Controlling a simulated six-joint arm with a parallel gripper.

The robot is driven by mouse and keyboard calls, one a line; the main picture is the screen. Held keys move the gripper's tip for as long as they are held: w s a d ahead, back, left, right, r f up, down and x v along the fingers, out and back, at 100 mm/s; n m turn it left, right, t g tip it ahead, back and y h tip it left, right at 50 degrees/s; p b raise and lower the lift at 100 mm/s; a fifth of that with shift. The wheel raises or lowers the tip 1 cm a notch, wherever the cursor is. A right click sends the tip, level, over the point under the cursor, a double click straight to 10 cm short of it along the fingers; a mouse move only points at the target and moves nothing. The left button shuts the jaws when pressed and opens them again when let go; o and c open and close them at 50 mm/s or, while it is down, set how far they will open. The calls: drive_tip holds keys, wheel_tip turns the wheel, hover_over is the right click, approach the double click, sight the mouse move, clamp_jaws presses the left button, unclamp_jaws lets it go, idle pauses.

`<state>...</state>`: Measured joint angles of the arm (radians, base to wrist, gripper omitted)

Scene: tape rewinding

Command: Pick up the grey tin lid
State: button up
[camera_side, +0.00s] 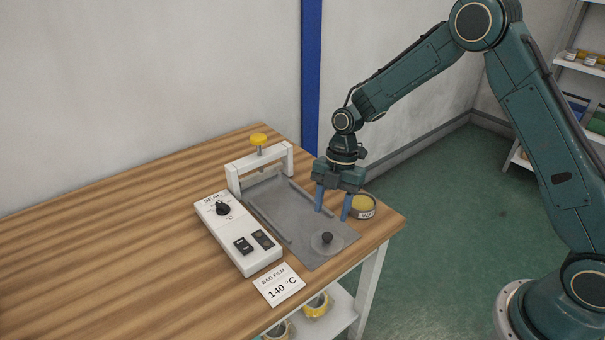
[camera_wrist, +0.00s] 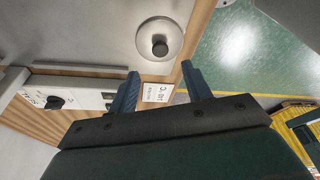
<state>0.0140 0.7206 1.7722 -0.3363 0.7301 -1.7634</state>
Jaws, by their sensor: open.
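The grey tin lid (camera_side: 325,247) is a flat round disc with a dark knob. It lies on the grey metal plate (camera_side: 285,216), near the plate's front right end. In the wrist view the lid (camera_wrist: 147,47) shows whole, beyond my fingertips. My gripper (camera_side: 332,214) is open with its blue fingers pointing down, and nothing is between them. It hangs behind the lid in the side view, apart from it. The fingers also show in the wrist view (camera_wrist: 160,69). An open round tin (camera_side: 367,213) with yellow contents stands just right of the fingers.
A white sealer control box (camera_side: 228,232) with a dial and switches stands left of the plate. A white frame (camera_side: 235,178) with a yellow knob rises at its back. A "140 °C" card (camera_side: 279,286) lies in front. The table's right edge is close; its left is clear.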

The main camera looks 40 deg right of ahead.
sight(328, 235)
drive_tip(key=shift+d+x, duration=0.15)
drive_tip(key=shift+x, duration=1.6)
drive_tip(key=shift+d+x, duration=0.1)
drive_tip(key=shift+x, duration=1.65)
drive_tip(key=shift+f, duration=0.1)
drive_tip(key=c, duration=1.1)
